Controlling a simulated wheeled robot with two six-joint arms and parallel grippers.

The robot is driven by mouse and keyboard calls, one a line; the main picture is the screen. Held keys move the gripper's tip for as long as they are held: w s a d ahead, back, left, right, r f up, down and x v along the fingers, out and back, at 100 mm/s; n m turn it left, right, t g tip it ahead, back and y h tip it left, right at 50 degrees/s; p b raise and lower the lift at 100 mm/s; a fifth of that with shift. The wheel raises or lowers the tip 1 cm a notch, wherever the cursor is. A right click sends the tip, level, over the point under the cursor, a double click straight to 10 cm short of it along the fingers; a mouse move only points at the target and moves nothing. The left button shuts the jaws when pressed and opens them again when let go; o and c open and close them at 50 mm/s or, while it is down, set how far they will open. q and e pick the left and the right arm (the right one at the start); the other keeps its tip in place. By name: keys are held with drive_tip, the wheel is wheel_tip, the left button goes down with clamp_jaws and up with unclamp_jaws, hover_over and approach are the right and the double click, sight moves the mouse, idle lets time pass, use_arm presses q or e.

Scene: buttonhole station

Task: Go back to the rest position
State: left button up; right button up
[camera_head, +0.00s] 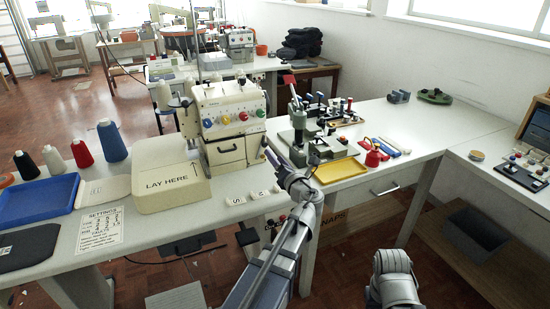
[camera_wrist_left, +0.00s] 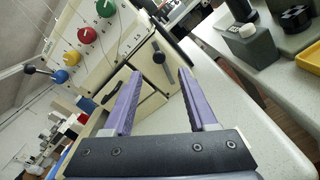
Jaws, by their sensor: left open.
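My left gripper (camera_head: 272,158) is in front of the right side of the cream buttonhole machine (camera_head: 220,103), above the table edge. In the left wrist view its two purple fingers (camera_wrist_left: 160,85) are spread apart with nothing between them. The machine's front (camera_wrist_left: 95,50), with coloured knobs and a dark drawer handle, shows beyond the fingers. A grey rounded part of my right arm stands at the bottom right of the head view; the right gripper does not show.
A cream box marked "LAY HERE" (camera_head: 168,184), a blue tray (camera_head: 38,203) and thread cones (camera_head: 110,140) stand on the left table. A green-grey press (camera_head: 312,140) and a yellow tray (camera_head: 340,171) are close right of my left gripper. Floor shows between the tables.

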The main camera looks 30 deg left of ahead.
use_arm(q)
drive_tip(key=s+d+n+p, duration=0.1)
drive_tip(key=n, duration=0.1)
drive_tip(key=s+d+n+g+h+p, duration=0.1)
drive_tip(key=n+p, duration=0.1)
drive_tip(key=n, duration=0.1)
drive_tip(key=s+d+n+g+p, duration=0.1)
drive_tip(key=n+p, duration=0.1)
drive_tip(key=shift+s+d+n+h, duration=0.1)
drive_tip(key=shift+s+n+h, duration=0.1)
drive_tip(key=shift+n+h, duration=0.1)
drive_tip(key=s+d+n+g+h+p, duration=0.5)
drive_tip(key=s+d+n+p, duration=0.2)
drive_tip(key=s+d+n, duration=0.4)
drive_tip(key=s+d+f+n+g+h+p, duration=0.1)
drive_tip(key=s+d+n+g+h+p, duration=0.3)
drive_tip(key=s+d+n, duration=0.7)
drive_tip(key=d+h+p, duration=0.2)
drive_tip(key=d+p, duration=0.1)
drive_tip(key=p, duration=0.1)
drive_tip(key=shift+d+f+g, duration=0.15)
drive_tip(key=shift+f+g, duration=0.15)
drive_tip(key=shift+g, duration=0.1)
